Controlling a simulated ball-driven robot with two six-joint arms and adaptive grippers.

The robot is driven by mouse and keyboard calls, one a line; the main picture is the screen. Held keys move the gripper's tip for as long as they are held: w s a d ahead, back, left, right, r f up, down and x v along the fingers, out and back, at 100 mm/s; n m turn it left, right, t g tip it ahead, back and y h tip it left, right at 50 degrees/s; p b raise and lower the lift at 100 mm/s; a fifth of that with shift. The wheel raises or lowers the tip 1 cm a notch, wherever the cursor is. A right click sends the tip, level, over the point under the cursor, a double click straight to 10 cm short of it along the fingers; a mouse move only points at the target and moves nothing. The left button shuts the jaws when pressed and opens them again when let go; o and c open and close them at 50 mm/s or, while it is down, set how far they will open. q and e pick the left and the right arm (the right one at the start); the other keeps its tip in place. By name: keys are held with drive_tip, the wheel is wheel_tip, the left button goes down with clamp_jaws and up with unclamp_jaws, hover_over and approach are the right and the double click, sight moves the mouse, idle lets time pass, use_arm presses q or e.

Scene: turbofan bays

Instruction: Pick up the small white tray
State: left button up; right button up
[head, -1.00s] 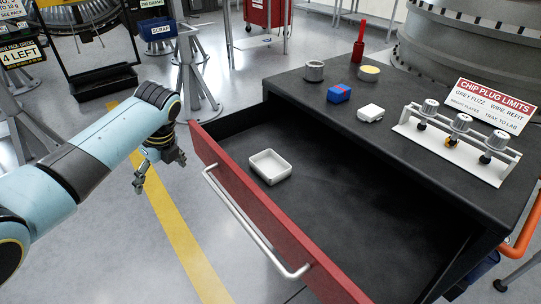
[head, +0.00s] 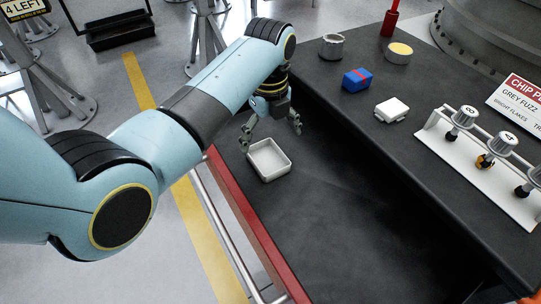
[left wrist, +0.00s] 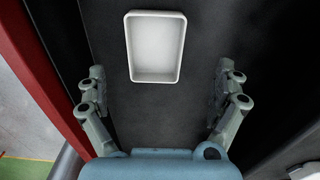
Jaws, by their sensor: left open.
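The small white tray (head: 280,172) lies in the open drawer, near the drawer's red front and its far end. It is empty. It also shows in the left wrist view (left wrist: 155,77), at top centre. My left gripper (head: 271,146) hangs over the drawer just behind the tray, pointing down. Its two fingers are spread wide and empty; in the left wrist view the fingers (left wrist: 158,88) stand on either side of the tray's near end, apart from it. My right gripper is in no view.
The drawer's red front (head: 233,203) with its metal handle stands left of the tray. The black cabinet top (head: 445,90) holds a metal cup (head: 332,47), a red and blue block (head: 357,80), a white box (head: 392,110) and a plug rack (head: 480,165). The drawer floor nearer me is clear.

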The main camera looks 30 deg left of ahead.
sight(268, 164)
use_arm(q)
drive_tip(key=shift+s+f, duration=0.15)
drive_tip(key=shift+f, duration=0.65)
drive_tip(key=f, duration=0.4)
drive_tip(key=shift+s+d+f, duration=0.1)
drive_tip(key=shift+s+f, duration=0.2)
drive_tip(key=shift+s, duration=0.05)
drive_tip(key=shift+f, duration=0.35)
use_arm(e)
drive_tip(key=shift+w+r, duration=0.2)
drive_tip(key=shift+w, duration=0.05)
use_arm(q)
drive_tip(key=shift+c, duration=0.4)
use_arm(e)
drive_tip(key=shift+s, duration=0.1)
use_arm(q)
drive_tip(key=c, duration=1.2)
drive_tip(key=shift+c, duration=0.2)
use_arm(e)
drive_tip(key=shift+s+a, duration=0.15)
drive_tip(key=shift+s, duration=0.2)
use_arm(q)
drive_tip(key=shift+r+p, duration=0.15)
drive_tip(key=shift+p, duration=0.15)
